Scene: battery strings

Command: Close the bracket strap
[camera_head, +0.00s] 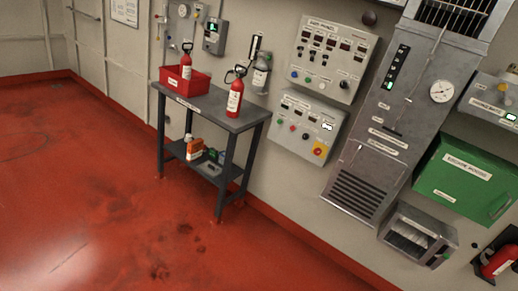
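A wall bracket holds a grey cylinder (261,76) with a pale label, just right of the table. A dark upright piece (255,46) with a pale middle stands at the cylinder's upper left; it may be the bracket strap, but it is too small to tell, and I cannot make out whether it is open or closed. My gripper is not in view.
A grey table (213,107) against the wall bears a red extinguisher (234,98) and a red bin (187,82) with another extinguisher. Control panels (330,62), a grey cabinet (372,145) and a green box (466,180) line the wall. A red extinguisher (497,262) is at lower right. The red floor (90,190) at left is clear.

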